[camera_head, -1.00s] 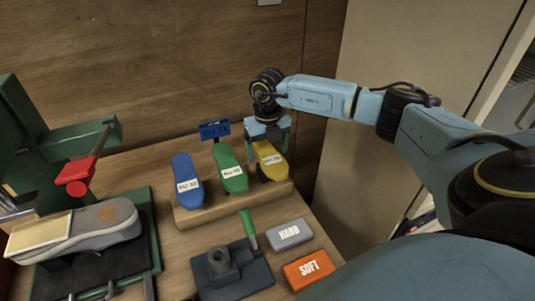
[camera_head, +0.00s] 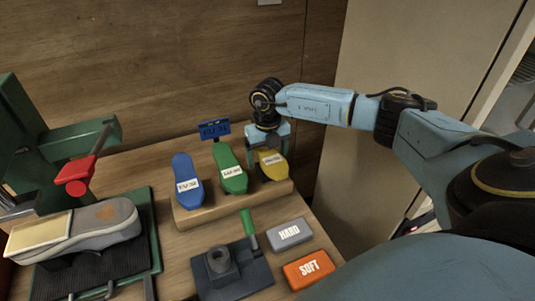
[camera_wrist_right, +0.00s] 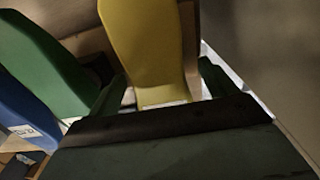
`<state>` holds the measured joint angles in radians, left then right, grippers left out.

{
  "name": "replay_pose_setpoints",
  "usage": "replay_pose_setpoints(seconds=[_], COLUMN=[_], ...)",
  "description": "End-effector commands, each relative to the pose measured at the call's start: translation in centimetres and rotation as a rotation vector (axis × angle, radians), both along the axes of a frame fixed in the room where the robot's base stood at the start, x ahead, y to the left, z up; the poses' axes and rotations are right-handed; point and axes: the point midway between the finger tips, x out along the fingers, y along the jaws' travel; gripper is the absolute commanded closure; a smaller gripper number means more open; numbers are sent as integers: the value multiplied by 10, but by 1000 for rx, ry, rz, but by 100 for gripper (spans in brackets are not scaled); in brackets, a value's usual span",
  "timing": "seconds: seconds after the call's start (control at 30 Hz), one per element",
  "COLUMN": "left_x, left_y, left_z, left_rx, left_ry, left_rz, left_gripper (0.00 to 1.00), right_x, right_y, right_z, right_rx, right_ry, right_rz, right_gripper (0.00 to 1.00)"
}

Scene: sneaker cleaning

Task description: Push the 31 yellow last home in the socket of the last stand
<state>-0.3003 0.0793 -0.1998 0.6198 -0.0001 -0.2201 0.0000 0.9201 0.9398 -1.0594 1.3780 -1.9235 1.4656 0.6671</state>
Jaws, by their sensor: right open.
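The yellow last (camera_head: 272,172) stands at the right end of a wooden rack, beside a green last (camera_head: 232,178) and a blue last (camera_head: 187,190). Its label is too small to read. My right gripper (camera_head: 267,150) is open over the yellow last's upper part. In the right wrist view the yellow last (camera_wrist_right: 147,45) lies between the two open fingers (camera_wrist_right: 163,82); I cannot tell whether they touch it. The last stand (camera_head: 245,279), a dark plate with a round socket (camera_head: 219,261) and green lever (camera_head: 248,228), sits in front; its socket is empty.
The wooden rack (camera_head: 210,214) stands before a blue sign (camera_head: 214,130). Grey HARD (camera_head: 290,234) and orange SOFT (camera_head: 309,268) blocks lie right of the stand. A sneaker (camera_head: 80,232) rests under the green press (camera_head: 55,145) at left.

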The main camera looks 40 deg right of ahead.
Motion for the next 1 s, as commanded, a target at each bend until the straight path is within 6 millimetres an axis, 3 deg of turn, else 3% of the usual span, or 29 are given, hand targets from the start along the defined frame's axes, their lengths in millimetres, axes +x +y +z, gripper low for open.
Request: replay_pose_setpoints(seconds=[0.2, 0.67, 1.0], left_x=[0, 0, 0], left_y=[0, 0, 0], left_z=[0, 0, 3], left_rx=[0, 0, 0], left_ry=[0, -1, -1], left_rz=[0, 0, -1], left_gripper=[64, 64, 64], right_x=[0, 0, 1], right_y=[0, 0, 0], right_z=[0, 0, 11], right_rx=[0, 0, 0], right_ry=[0, 0, -4], right_rz=[0, 0, 0], right_gripper=[17, 77, 77])
